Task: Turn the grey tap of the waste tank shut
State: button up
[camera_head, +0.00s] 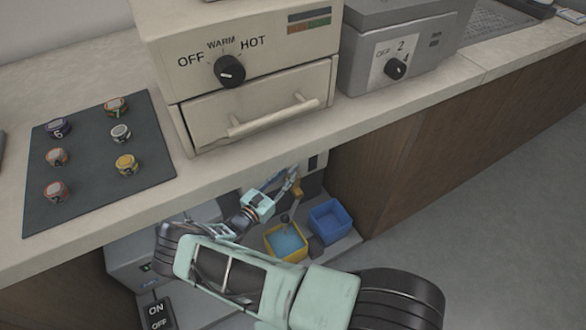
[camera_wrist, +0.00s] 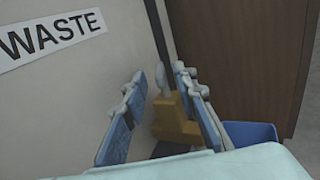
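The waste tank (camera_wrist: 100,75) is a pale box with a WASTE label, at the left in the wrist view. Its tap has a brass-yellow body (camera_wrist: 172,122) low at the centre. A small grey handle (camera_wrist: 161,78) stands up from it. My gripper (camera_wrist: 160,80) is open, with one blue-grey finger on each side of the handle in the picture. I cannot tell whether either finger touches it. In the head view my gripper (camera_head: 280,182) reaches under the counter beside the yellow tap (camera_head: 297,187). The handle is too small to make out there.
Below the tap are a yellow bin (camera_head: 272,247) with blue contents and a blue bin (camera_head: 330,222). The counter (camera_head: 215,180) overhangs my arm. A wooden panel (camera_head: 375,170) stands to the right. An ON/OFF box (camera_head: 157,312) sits at lower left.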

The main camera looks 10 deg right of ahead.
aim_at(294, 167)
jog(key=x, duration=0.5)
jog(key=shift+b, duration=0.35)
grip_shut()
